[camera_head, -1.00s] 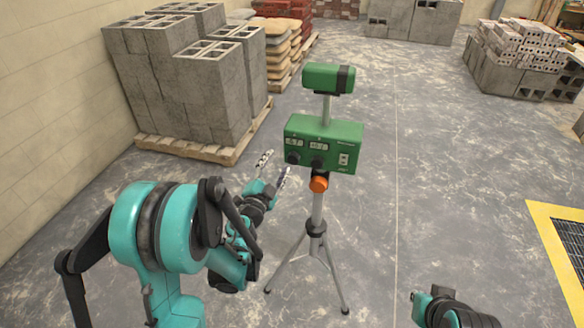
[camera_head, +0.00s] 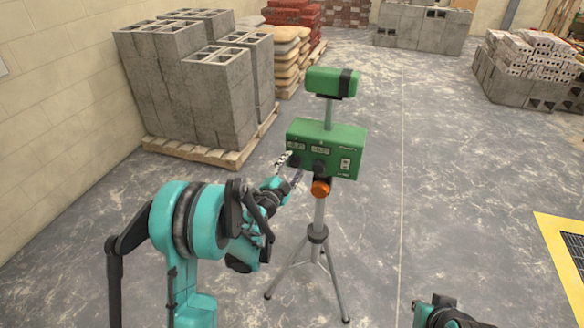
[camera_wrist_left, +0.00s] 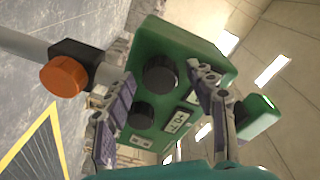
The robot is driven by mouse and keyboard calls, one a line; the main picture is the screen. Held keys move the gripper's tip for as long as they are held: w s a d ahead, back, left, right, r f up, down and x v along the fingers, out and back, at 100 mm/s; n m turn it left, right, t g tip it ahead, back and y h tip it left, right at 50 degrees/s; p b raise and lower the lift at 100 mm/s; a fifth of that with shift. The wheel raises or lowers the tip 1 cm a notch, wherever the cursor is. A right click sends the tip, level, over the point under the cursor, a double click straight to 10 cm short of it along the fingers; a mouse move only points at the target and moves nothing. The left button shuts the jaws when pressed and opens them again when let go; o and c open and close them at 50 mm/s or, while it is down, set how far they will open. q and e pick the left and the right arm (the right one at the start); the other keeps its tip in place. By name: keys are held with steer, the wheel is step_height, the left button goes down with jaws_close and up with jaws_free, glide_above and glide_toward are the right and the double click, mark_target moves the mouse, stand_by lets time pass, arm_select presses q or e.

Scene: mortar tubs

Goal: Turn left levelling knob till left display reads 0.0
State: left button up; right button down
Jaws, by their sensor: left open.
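A green levelling instrument box (camera_head: 340,138) stands on a tripod, with two small displays and two dark knobs on its front. The left knob (camera_wrist_left: 160,74) lies between my left gripper's fingers in the left wrist view, apart from them as far as I can tell. The right knob (camera_wrist_left: 143,115) is beside it; it also shows in the head view (camera_head: 319,166). My left gripper (camera_head: 292,167) is open at the box's left front. The left display (camera_head: 297,146) is too small to read; a finger partly covers it in the wrist view. My right gripper's fingers are out of view.
An orange tripod knob (camera_head: 320,187) sits under the box, above the tripod legs (camera_head: 315,250). Concrete blocks on a pallet (camera_head: 215,157) stand behind left. A yellow-edged floor grate (camera_head: 560,250) lies at the right. The floor between is clear.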

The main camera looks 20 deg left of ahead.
arm_select(q)
steer(key=c, duration=1.2)
steer(key=shift+o, duration=0.2)
steer(key=shift+m, duration=0.4)
steer(key=m, duration=0.3)
steer(key=shift+m+b, duration=0.3)
steer(key=shift+b, duration=0.1)
steer(key=m, duration=0.5)
steer(key=shift+r+g+y+b, duration=0.15)
steer(key=shift+g+y+b, duration=0.15)
steer(key=shift+y, duration=0.1)
steer(key=m+y, duration=0.1)
steer(key=m, duration=0.4)
steer(key=shift+d+b, duration=0.1)
steer(key=shift+b, duration=0.2)
steer(key=m, duration=0.4)
steer(key=shift+d+m+y+b, duration=0.1)
steer(key=shift+m+y+b, duration=0.2)
steer(key=shift+m+b, duration=0.1)
